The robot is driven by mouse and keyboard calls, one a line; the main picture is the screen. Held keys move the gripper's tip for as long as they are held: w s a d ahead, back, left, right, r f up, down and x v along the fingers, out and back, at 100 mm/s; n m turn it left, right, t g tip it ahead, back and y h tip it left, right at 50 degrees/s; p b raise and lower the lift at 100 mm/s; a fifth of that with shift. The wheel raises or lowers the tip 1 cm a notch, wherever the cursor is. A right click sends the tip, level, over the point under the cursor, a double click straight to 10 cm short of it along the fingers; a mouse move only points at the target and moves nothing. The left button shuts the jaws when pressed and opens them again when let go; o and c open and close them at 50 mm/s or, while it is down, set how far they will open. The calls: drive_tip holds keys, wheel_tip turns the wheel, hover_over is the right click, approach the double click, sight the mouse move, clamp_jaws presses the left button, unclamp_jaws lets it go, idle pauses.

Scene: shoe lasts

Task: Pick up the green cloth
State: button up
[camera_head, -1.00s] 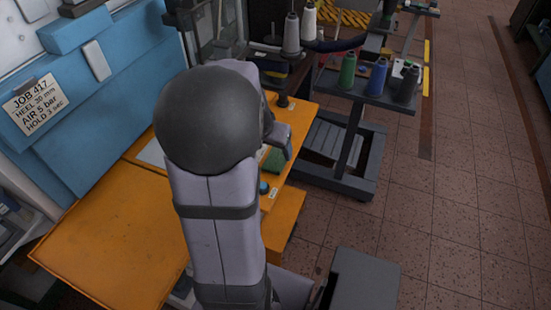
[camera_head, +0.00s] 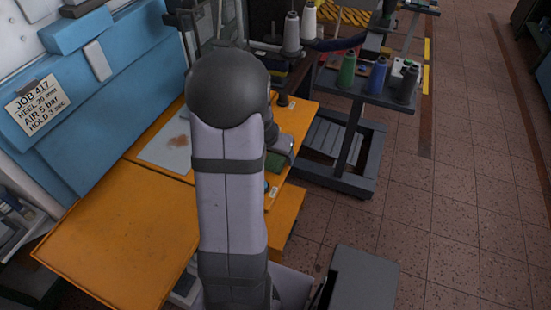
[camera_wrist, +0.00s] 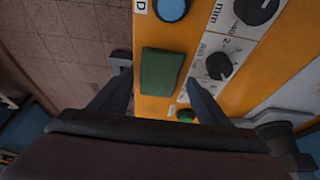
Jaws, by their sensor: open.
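The green cloth (camera_wrist: 161,72) shows in the wrist view as a flat, folded rectangle on the orange panel. My gripper (camera_wrist: 160,88) is open, with one dark finger on each side of the cloth in the picture. I cannot tell how far above it the fingers are. In the head view a small part of the cloth (camera_head: 273,162) shows beside my arm. The arm hides the rest of it and most of the gripper.
A blue button (camera_wrist: 172,9), black knobs (camera_wrist: 218,66) and a green button (camera_wrist: 186,116) sit near the cloth. A grey stained sheet (camera_head: 168,146) lies on the orange bench (camera_head: 115,235). A thread stand (camera_head: 375,92) with spools is beyond.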

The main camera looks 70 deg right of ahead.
drive_tip(key=shift+f, duration=0.15)
drive_tip(key=shift+f, duration=0.15)
idle(0.5)
drive_tip(key=shift+c, duration=0.3)
drive_tip(key=c, duration=1.1)
